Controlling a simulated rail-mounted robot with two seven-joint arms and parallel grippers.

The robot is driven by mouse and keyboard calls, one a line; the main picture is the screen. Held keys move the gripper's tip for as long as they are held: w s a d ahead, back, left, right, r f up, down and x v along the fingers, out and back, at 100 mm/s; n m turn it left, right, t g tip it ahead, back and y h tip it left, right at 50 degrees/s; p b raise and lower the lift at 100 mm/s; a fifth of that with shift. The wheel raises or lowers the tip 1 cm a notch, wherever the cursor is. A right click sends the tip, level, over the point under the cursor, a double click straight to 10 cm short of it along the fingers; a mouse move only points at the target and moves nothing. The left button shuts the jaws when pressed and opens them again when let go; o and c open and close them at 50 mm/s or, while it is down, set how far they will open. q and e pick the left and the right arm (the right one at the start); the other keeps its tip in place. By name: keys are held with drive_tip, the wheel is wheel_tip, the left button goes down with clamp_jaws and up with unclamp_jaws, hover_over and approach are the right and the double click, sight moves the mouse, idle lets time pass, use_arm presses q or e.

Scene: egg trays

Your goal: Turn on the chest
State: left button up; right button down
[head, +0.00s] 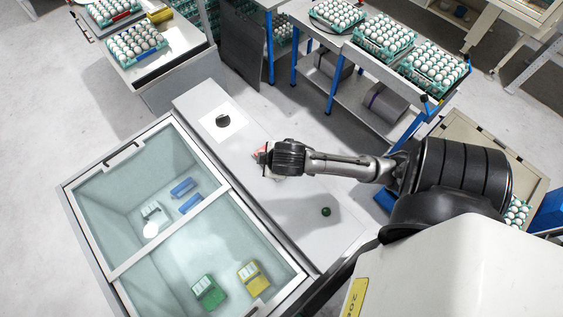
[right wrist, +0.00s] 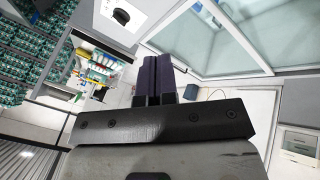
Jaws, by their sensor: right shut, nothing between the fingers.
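The chest (head: 150,205) has a glass top with two sliding panes and a light panel along its right side. On this panel are a black knob (head: 223,121) on a white square, a red-and-white patch (head: 257,153) partly hidden by my right gripper, and a small dark green button (head: 326,211). My right gripper (head: 262,158) is over the middle of the panel, shut and empty; I cannot tell whether it touches the panel. In the right wrist view its dark fingers (right wrist: 158,78) are together, with the knob (right wrist: 121,16) beyond them. My left gripper is not in view.
Inside the chest lie blue packs (head: 184,188), a green pack (head: 208,291) and a yellow pack (head: 252,275). Egg trays (head: 136,44) stand on a cabinet behind, and more egg trays (head: 384,38) on a blue-legged table at the back right.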

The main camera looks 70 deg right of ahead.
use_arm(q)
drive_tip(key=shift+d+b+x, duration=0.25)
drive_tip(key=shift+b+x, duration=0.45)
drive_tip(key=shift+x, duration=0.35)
use_arm(e)
drive_tip(key=d+f+n+g+y, duration=0.2)
drive_tip(key=d+f+n+y, duration=0.1)
drive_tip(key=d, duration=0.4)
drive_tip(key=w+d+f+n+g+y, duration=0.1)
drive_tip(key=d+f+n+g+y, duration=0.1)
drive_tip(key=d+f+n, duration=0.3)
drive_tip(key=shift+d+f+n+y, duration=0.4)
drive_tip(key=shift+d+f+y, duration=0.2)
drive_tip(key=shift+d, duration=0.6)
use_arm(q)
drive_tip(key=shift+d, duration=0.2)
use_arm(e)
drive_tip(key=shift+g, duration=0.3)
